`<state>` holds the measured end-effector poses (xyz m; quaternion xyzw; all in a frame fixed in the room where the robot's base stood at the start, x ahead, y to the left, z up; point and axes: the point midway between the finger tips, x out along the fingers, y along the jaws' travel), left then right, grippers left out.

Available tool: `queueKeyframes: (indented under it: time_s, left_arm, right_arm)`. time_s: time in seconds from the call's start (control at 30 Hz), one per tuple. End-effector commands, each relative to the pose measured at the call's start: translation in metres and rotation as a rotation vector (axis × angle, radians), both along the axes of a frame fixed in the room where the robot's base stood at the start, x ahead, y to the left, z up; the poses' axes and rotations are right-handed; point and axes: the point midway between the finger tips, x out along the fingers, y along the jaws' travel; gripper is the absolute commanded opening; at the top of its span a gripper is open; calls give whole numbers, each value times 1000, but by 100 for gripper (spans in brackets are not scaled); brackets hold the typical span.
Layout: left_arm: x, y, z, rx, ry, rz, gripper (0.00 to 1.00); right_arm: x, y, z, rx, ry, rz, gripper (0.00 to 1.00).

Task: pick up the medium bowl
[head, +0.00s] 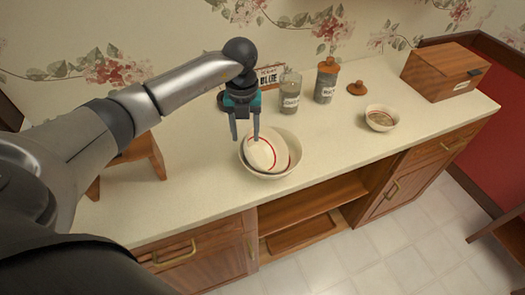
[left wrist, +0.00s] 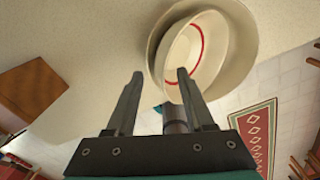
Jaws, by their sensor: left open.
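The medium bowl, cream with a red ring (head: 262,154), sits tilted inside a larger cream bowl (head: 284,173) on the counter. The left wrist view shows the medium bowl (left wrist: 205,48) nested in the larger bowl (left wrist: 243,42). My left gripper (head: 245,138) is open, fingers pointing down, above the left rear rim of the bowls. In the left wrist view its fingertips (left wrist: 159,75) stand apart with nothing clearly between them, near the bowls' edge. I cannot tell whether a finger touches a rim. My right gripper is not in view.
A small bowl (head: 381,118) stands to the right. Two labelled jars (head: 291,93) (head: 326,82), a loose wooden lid (head: 357,88), a sign (head: 268,76) and a wooden box (head: 444,71) are behind. A wooden stand (head: 146,155) is at left. Counter between the bowls is clear.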

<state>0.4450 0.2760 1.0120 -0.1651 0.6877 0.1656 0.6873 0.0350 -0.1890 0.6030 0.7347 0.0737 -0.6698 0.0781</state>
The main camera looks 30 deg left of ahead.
Motion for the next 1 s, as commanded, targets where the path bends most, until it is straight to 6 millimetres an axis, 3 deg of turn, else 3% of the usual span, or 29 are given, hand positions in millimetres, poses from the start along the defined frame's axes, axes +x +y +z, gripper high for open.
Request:
queueKeyframes:
  time_s: [0.2, 0.43, 0.9, 1.0]
  left_arm:
    - [0, 0, -25, 0, 1, 0, 53]
    - [0, 0, -26, 0, -1, -1, 53]
    - [0, 0, -26, 0, -1, 0, 2]
    - [0, 0, -25, 0, -1, 0, 0]
  right_arm:
    - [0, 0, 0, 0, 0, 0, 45]
    - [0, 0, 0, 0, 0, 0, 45]
    - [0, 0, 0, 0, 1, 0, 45]
    - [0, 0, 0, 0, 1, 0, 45]
